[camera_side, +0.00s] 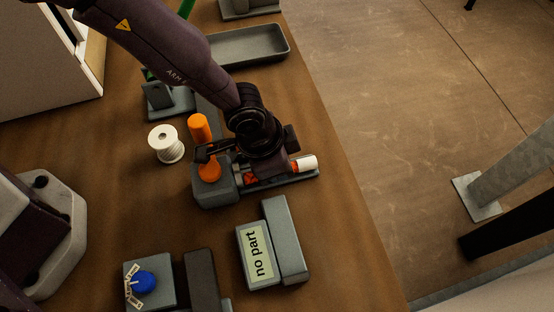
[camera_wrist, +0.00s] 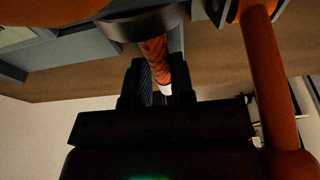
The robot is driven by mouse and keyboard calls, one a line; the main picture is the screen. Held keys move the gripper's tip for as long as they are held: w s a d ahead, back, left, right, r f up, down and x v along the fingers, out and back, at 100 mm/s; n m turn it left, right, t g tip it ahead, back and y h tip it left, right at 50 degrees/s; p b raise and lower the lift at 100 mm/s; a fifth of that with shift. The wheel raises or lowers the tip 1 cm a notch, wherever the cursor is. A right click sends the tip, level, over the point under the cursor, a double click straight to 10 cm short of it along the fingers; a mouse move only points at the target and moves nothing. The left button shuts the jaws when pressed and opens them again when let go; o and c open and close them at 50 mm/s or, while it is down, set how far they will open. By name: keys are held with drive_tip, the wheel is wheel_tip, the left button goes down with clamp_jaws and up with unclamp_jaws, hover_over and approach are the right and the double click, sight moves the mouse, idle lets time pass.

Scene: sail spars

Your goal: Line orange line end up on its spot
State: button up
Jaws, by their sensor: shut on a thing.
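My gripper (camera_side: 275,170) reaches down over a grey holder on the table. In the wrist view its two dark fingers (camera_wrist: 160,85) are shut on the orange line end (camera_wrist: 155,52), a reddish-orange rod with a pale tip. The rod's other end passes into or behind a dark grey ring (camera_wrist: 145,22); I cannot tell which. In the side view a small orange-red part (camera_side: 250,178) shows beside my gripper, and a white cylinder (camera_side: 304,163) lies at its right on a long grey base (camera_side: 290,180). My gripper hides most of the middle.
A grey block with an orange rounded part (camera_side: 208,171) stands left of my gripper. An upright orange cylinder (camera_side: 199,127) and a white spool (camera_side: 166,143) stand behind it. A "no part" block (camera_side: 259,255) and a blue knob (camera_side: 144,282) are in front. A grey tray (camera_side: 247,45) lies behind.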

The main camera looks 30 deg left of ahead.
drive_tip(key=shift+w+a, duration=0.65)
drive_tip(key=shift+a, duration=0.05)
drive_tip(key=o, duration=0.9)
drive_tip(key=shift+c, duration=0.6)
wheel_tip(320, 180, up, 5)
drive_tip(key=shift+w+d+r, duration=0.1)
drive_tip(key=shift+s+d+r, duration=0.1)
drive_tip(key=shift+s+r, duration=0.15)
drive_tip(key=shift+r, duration=0.7)
